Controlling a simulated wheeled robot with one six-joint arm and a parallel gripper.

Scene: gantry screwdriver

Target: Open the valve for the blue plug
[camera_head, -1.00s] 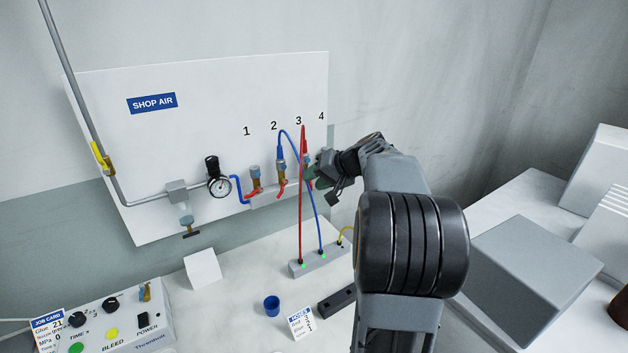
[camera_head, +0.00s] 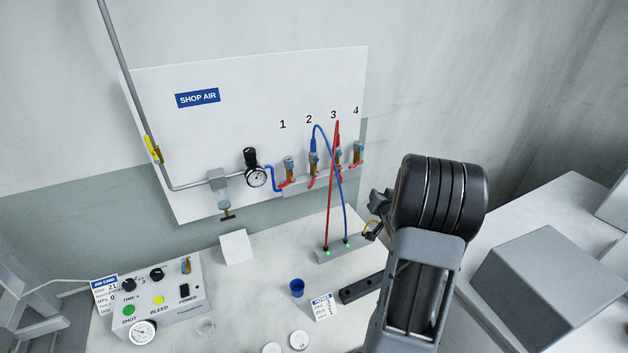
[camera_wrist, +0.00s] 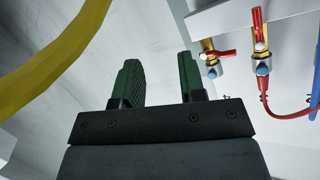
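The blue plug (camera_head: 314,146) sits in the outlet under number 2 on the white panel, and its blue hose (camera_head: 343,195) loops down to the grey block on the table. The valve below it has a small red handle (camera_head: 313,182) slanting to the lower left. My gripper (camera_wrist: 160,68) is open and empty, its green-padded fingers apart. In the head view it is mostly hidden behind my arm, below and right of the panel outlets. The wrist view shows two valves with red handles, one of them (camera_wrist: 210,54) right of the fingers; I cannot tell their numbers.
A red hose (camera_head: 331,190) runs from outlet 3 to the grey block (camera_head: 328,255). A yellow hose (camera_wrist: 62,55) passes close to my gripper in the wrist view. A blue cup (camera_head: 297,287) and a control box (camera_head: 170,300) stand on the table. A black bar (camera_head: 360,288) lies near my arm.

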